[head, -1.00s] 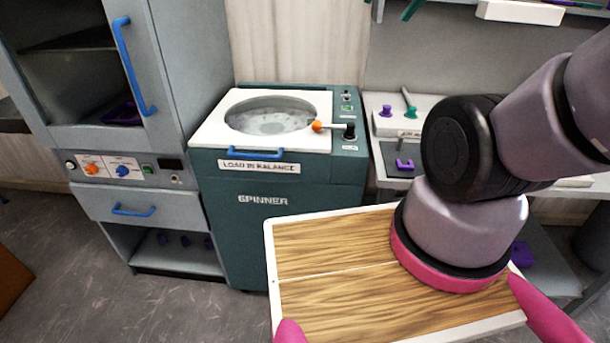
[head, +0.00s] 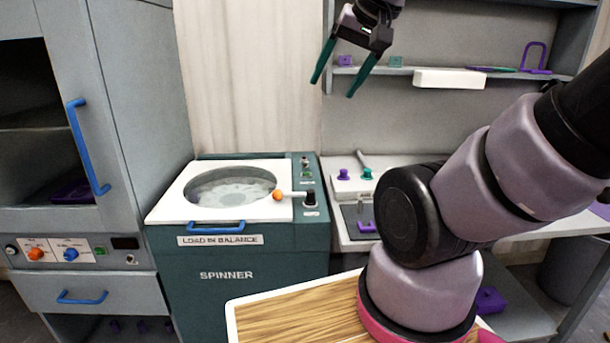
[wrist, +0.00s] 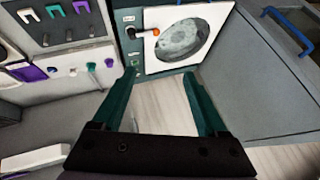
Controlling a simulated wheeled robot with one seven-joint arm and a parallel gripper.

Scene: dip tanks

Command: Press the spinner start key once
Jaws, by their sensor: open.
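The teal spinner (head: 235,290) stands against the wall with its white lid (head: 165,208) shut over a round window. A lever with an orange ball (head: 277,195) lies across the lid's right edge. The control panel (head: 309,185) right of the lid carries small controls, a greenish key (head: 307,174) and a black knob (head: 311,198); their labels are too small to read. The panel also shows in the wrist view (wrist: 131,42). My gripper (head: 333,89) is open and empty, high above and behind the spinner's right side. In the wrist view its fingers (wrist: 160,76) reach toward the spinner.
A grey cabinet with blue handles (head: 88,148) stands left of the spinner. Right is a bench (head: 400,170) with purple and green knobs and a shelf (head: 400,73) above. A white-edged wooden board (head: 290,315) is in front, below my arm.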

